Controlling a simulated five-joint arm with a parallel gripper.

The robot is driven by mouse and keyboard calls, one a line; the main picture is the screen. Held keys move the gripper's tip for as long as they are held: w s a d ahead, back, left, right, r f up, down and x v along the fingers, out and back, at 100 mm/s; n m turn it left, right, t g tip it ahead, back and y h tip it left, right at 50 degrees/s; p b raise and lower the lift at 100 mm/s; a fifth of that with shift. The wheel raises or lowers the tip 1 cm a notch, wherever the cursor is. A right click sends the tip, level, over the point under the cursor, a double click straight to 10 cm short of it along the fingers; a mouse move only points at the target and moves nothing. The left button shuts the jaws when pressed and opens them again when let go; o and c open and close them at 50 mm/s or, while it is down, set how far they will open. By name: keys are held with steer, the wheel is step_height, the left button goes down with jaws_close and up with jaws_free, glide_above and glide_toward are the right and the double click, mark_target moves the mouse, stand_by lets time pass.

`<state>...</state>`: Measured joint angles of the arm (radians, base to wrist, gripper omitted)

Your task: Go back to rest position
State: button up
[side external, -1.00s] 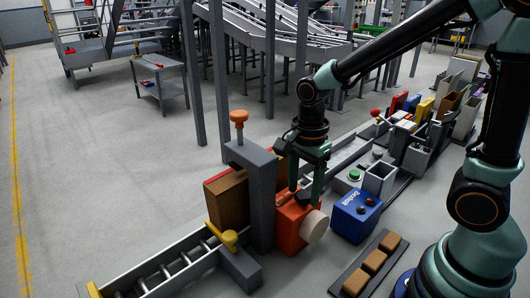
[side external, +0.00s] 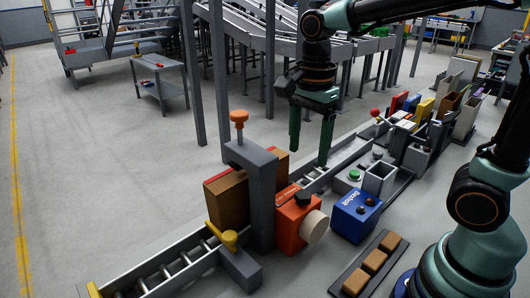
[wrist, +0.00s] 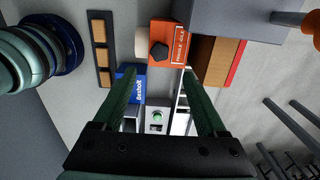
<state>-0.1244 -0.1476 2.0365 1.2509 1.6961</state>
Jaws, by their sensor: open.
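My gripper (side external: 310,150) is open and empty, raised above the conveyor line, with its two dark green fingers pointing down and spread apart. It hangs behind and above the orange device (side external: 297,222), clear of it. In the wrist view, my gripper (wrist: 165,95) shows its fingers wide apart with nothing between them but the scene below. The orange device (wrist: 170,43) has a black knob on its face and lies beyond the fingertips. The blue box (side external: 356,213) stands to its right in the side view, and it shows beside the left finger in the wrist view (wrist: 139,90).
A grey arch (side external: 262,195) with an orange knob stands over the conveyor (side external: 180,265), beside a brown box (side external: 228,198). A tray of brown blocks (side external: 371,268) lies in front. Several coloured items (side external: 425,108) stand at right. Open floor (side external: 100,170) lies at left.

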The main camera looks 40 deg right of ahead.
steer(key=shift+r, duration=0.9)
steer(key=s+d+n+t, duration=0.1)
steer(key=n+t, duration=0.1)
steer(key=n, duration=0.4)
steer(key=s+d+n+t, duration=0.1)
steer(key=n, duration=0.5)
steer(key=s+d+n+t, duration=0.1)
steer(key=d+n+t, duration=0.1)
steer(key=n, duration=0.4)
steer(key=shift+s+f+t, duration=0.15)
steer(key=shift+f+t, duration=0.05)
steer(key=shift+t, duration=0.1)
